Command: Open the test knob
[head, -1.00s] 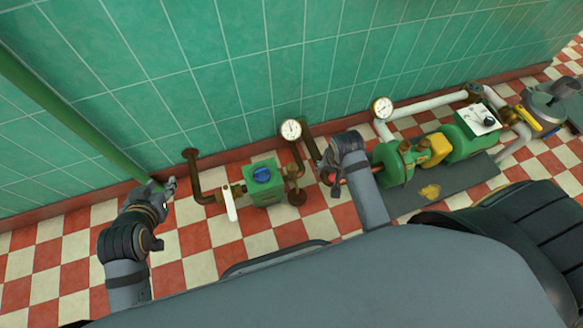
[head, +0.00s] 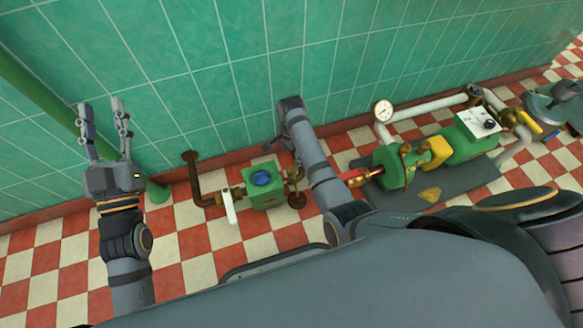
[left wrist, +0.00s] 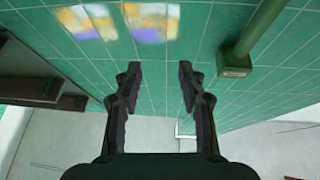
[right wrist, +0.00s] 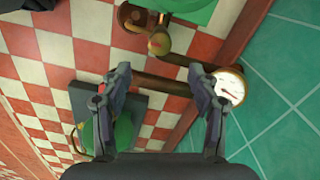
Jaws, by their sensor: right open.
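A green box (head: 266,190) with a blue knob (head: 261,178) on top stands by the wall. A brass fitting (head: 297,200) sits at its right side. I cannot tell which part is the test knob. The right wrist view shows a brass fitting (right wrist: 158,42) beyond my right gripper (right wrist: 160,72), which is open and empty, its fingers apart. A white gauge (right wrist: 230,86) is right of its fingers; my right arm hides this gauge in the head view. My left gripper (head: 101,104) is open and empty, pointing up before the tiled wall, away from the box.
A green pump (head: 395,165) with a yellow part (head: 436,152) stands on a grey plate at the right. Another gauge (head: 383,110) is on the white pipe. A white lever (head: 230,206) and a brown pipe (head: 193,178) are left of the box. A green pole (head: 40,95) stands left.

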